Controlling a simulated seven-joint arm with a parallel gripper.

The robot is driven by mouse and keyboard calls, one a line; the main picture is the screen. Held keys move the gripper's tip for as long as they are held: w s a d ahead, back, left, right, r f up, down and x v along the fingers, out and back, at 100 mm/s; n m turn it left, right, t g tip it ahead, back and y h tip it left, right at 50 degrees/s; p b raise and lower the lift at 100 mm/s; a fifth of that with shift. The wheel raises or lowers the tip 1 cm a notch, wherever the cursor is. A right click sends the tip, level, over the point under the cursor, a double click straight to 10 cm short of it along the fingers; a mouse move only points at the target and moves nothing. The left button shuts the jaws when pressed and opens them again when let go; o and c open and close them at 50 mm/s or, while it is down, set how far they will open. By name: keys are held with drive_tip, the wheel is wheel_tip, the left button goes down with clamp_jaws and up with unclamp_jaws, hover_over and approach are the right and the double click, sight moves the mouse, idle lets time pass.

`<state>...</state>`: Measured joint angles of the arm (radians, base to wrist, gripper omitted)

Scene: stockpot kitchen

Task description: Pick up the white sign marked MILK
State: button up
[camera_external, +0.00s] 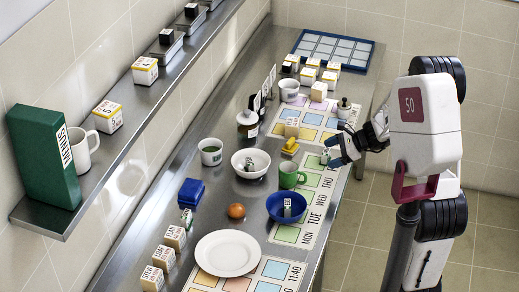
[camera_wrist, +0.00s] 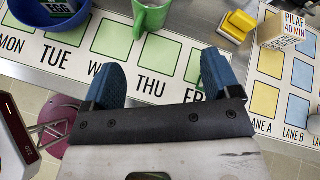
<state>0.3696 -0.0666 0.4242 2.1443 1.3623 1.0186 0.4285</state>
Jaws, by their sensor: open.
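I cannot read MILK on any sign in either view. A small white piece (camera_external: 249,165) stands in the white bowl (camera_external: 239,158) in the external view, its lettering too small to read. Another small white piece (camera_external: 287,208) is in the blue bowl (camera_external: 272,204); in the wrist view a white label there seems to read EGG (camera_wrist: 58,5). A small white and green piece (camera_external: 187,218) stands near the blue box. My gripper (camera_external: 340,150) is open, with blue fingertips (camera_wrist: 160,78) apart above the weekday strip. No object shows between them.
A green mug (camera_external: 288,175) stands beside the white bowl. A yellow block (camera_external: 290,146) and a PILAF box (camera_wrist: 287,30) are close by. A shelf (camera_external: 110,140) runs along the left wall.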

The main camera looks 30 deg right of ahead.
sight(329, 154)
drive_tip(key=w+d+f+m+t, duration=0.1)
drive_tip(key=w+d+f+m, duration=0.1)
drive_tip(key=d, duration=0.1)
drive_tip(key=w+d+f+m+t, duration=0.1)
drive_tip(key=w+d+f+m, duration=0.1)
drive_tip(key=d+f, duration=0.1)
drive_tip(key=w+d+f+m+t+h, duration=0.1)
drive_tip(key=w+d+f+m+t, duration=0.1)
drive_tip(key=d+m, duration=0.1)
drive_tip(key=shift+w+f, duration=0.2)
drive_tip(key=shift+f, duration=0.15)
drive_tip(key=shift+x, duration=1.3)
drive_tip(key=shift+x, duration=2.55)
drive_tip(key=shift+s+a, duration=0.1)
drive_tip(key=c, duration=1)
